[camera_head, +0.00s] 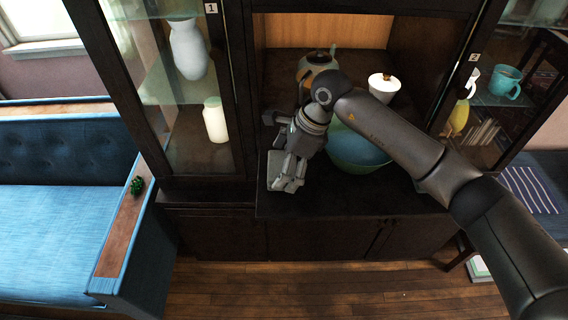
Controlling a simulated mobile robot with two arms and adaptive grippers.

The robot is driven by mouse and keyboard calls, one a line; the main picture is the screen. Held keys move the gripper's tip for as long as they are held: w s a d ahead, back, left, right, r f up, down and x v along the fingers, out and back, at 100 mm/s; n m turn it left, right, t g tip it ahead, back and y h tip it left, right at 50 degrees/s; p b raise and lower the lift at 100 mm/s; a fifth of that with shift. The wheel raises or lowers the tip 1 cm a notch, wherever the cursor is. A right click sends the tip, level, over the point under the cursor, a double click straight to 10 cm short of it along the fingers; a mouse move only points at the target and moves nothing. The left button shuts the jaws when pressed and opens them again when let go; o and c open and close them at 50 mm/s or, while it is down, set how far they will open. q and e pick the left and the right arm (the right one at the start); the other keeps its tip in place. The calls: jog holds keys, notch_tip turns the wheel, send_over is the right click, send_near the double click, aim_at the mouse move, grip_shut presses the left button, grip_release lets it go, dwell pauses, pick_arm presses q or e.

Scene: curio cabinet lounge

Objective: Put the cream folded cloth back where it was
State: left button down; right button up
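My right arm comes in from the right and reaches across the front of the cabinet's open middle section. My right gripper (287,182) points down over the dark counter (330,203), left of a green-blue bowl (362,155). A pale grey-green flat thing (273,168) shows at the left side of the fingers. It may be the folded cloth, but the gripper covers most of it. I cannot tell whether the fingers are shut on it or only above it. No other cream folded cloth is clear. My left gripper is not in view.
A teapot (318,62) and a white lidded jar (383,84) stand behind my arm. Glass-fronted sections flank the opening, with a white vase (188,50) left and a teal mug (506,82) right. A blue sofa (60,235) stands left. The counter's front strip is clear.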

jog(key=shift+r, duration=0.1)
jog(key=shift+r+p, duration=0.2)
jog(key=shift+p, duration=0.1)
jog(key=b+v, duration=0.5)
jog(key=v, duration=0.6)
jog(key=shift+d+r, duration=0.2)
jog(key=shift+r, duration=0.15)
